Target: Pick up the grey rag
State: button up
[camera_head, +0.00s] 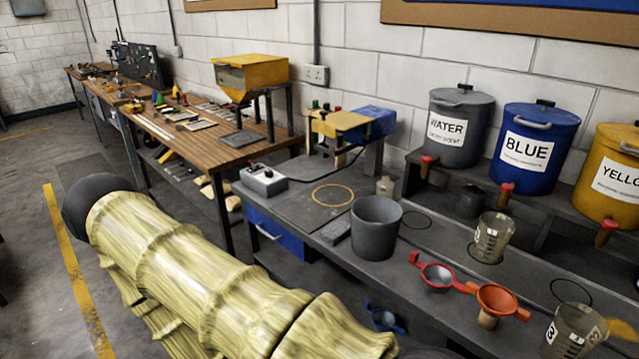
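I cannot make out the grey rag for certain. A small dark grey piece (337,231) lies on the grey bench, just left of the dark grey bucket (376,228). It could be a folded rag, but it is too small and plain to tell. My arm, in a pale yellow ribbed cover, fills the lower left of the view. My gripper is not in view.
The grey bench (330,196) holds a control box (263,180), measuring cups (492,238), a red funnel (437,276) and an orange funnel (497,299). Labelled drums, including the blue one (533,145), stand on a shelf behind. A wooden workbench (180,135) stands further left.

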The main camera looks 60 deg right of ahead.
aim_at(338, 230)
jog(key=i, duration=1.35)
jog(key=z, duration=1.05)
